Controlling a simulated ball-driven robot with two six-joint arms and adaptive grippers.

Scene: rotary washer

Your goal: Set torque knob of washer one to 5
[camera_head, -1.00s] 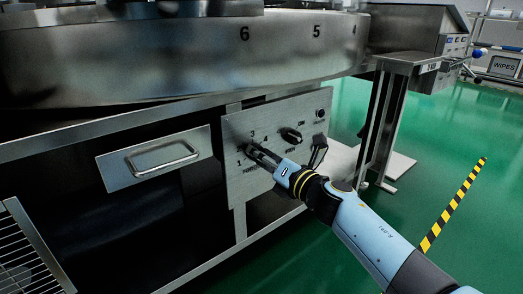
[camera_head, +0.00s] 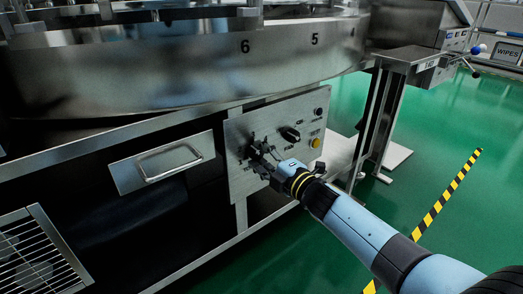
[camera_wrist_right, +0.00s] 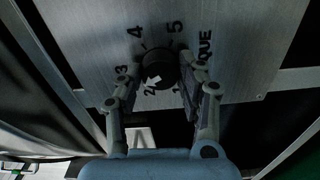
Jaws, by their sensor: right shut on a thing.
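The torque knob (camera_wrist_right: 157,62) is a round black knob on the grey control panel (camera_head: 238,186) of the washer. Numbers 1 to 5 and part of the word TORQUE are printed around it. My right gripper (camera_head: 258,152) is at the panel's left knob. In the right wrist view, its two fingers (camera_wrist_right: 163,72) are shut on the knob from both sides. A white mark shows on the knob's lower part, near the 2, but its exact setting is hard to read. In the head view the gripper hides most of this knob. My left gripper is not in view.
A second black knob (camera_head: 291,134) and a yellow button (camera_head: 315,143) sit to the right on the same panel. A drawer front with a handle (camera_head: 166,164) is to the left. A metal stand (camera_head: 384,120) is at the right. Green floor is open there.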

